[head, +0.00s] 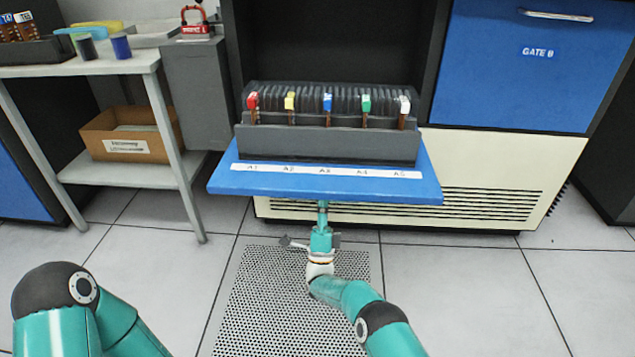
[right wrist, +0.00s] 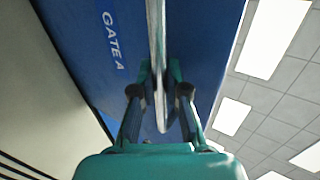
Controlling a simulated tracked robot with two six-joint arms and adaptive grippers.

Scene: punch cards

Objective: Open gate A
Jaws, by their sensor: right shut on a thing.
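Gate A (head: 330,190) is a blue panel folded down flat, standing out from the dark cabinet like a shelf. Its printed name shows on its underside in the right wrist view (right wrist: 112,40). A metal bar handle (right wrist: 156,35) runs along that face. My right gripper (head: 322,208) is beneath the panel's front edge, its tips hidden by the panel in the head view. In the right wrist view its two fingers (right wrist: 160,80) are closed around the handle. My left arm shows at lower left; its gripper is out of view.
A grey rack (head: 330,145) of punch cards with colored tabs stands behind a label strip (head: 325,171) marked A1 to A5. Closed gate B (head: 535,75) is at right. A side table (head: 90,68) with cups and trays stands at left. The floor in front is clear.

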